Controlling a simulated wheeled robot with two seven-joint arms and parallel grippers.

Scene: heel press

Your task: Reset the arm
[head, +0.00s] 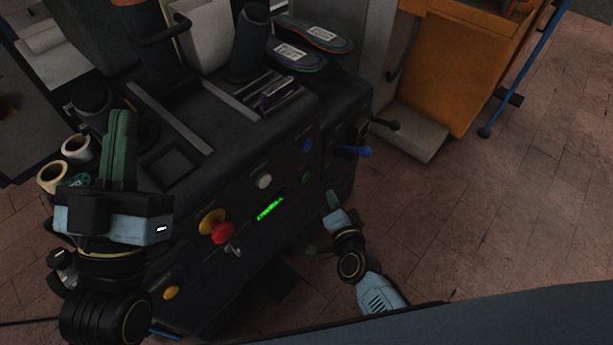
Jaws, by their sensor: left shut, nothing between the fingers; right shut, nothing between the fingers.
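The dark heel press (290,140) fills the middle of the head view, with its control panel facing me. My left gripper (120,148) is at the left, its green fingers shut and empty, pointing up the picture over the left part of the press top. I cannot tell whether it touches the press. My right gripper (332,198) is small and low, near the press's lower right front edge. It looks shut, with nothing seen in it.
The panel carries a red emergency knob (221,232), a blue-handled lever (356,151) and a black-knobbed lever (385,123). Two insoles (314,35) lie at the back. Rolls (53,177) stand at the left. An orange cabinet (440,65) stands behind. The brick floor (520,190) at right is clear.

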